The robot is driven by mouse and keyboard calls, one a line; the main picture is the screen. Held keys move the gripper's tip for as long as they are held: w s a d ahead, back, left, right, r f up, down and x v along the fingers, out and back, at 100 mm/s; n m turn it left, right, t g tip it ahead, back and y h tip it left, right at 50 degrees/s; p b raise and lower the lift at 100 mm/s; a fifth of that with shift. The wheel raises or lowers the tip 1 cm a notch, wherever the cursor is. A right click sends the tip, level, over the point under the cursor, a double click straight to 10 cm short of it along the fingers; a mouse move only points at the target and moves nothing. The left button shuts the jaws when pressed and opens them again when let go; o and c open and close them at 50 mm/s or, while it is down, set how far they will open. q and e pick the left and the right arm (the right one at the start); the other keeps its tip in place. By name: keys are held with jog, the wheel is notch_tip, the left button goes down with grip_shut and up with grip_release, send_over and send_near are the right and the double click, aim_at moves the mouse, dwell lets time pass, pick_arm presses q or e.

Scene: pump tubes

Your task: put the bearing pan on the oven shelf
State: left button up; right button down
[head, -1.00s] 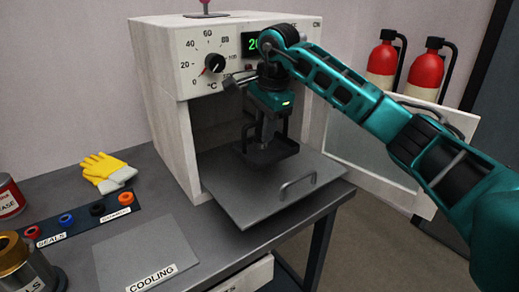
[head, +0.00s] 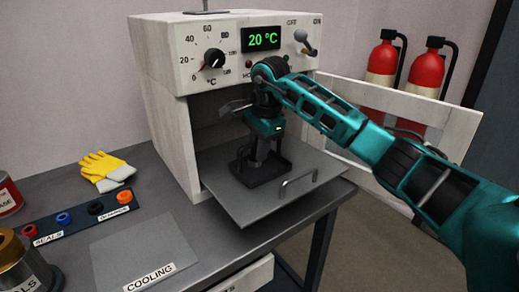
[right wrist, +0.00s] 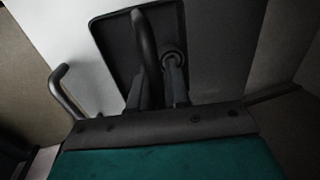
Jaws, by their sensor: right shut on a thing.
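The bearing pan (head: 268,176) is a small black tray with an upright handle. In the head view it is at the pulled-out grey oven shelf (head: 243,208), flat on it or very close above it; I cannot tell which. My right gripper (head: 256,160) points down and is shut on the pan's handle. In the right wrist view the pan (right wrist: 112,35) lies beyond the fingers (right wrist: 160,95), with a ring-shaped bearing (right wrist: 173,60) in it, partly hidden. My left gripper is not in view.
The oven (head: 170,120) is open, its door (head: 425,120) swung out right. The shelf handle (head: 298,183) stands close right of the pan. Left on the bench are a grey cooling plate (head: 145,245), yellow gloves (head: 105,170) and a seal rack (head: 80,222).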

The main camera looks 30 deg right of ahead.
jog(key=c, duration=1.5)
grip_release()
jog(key=o, duration=0.4)
jog(key=shift+r, duration=0.1)
notch_tip(320, 180, up, 12)
jog(key=s+p, duration=0.2)
jog(key=shift+s, duration=0.2)
jog(key=shift+d, duration=0.1)
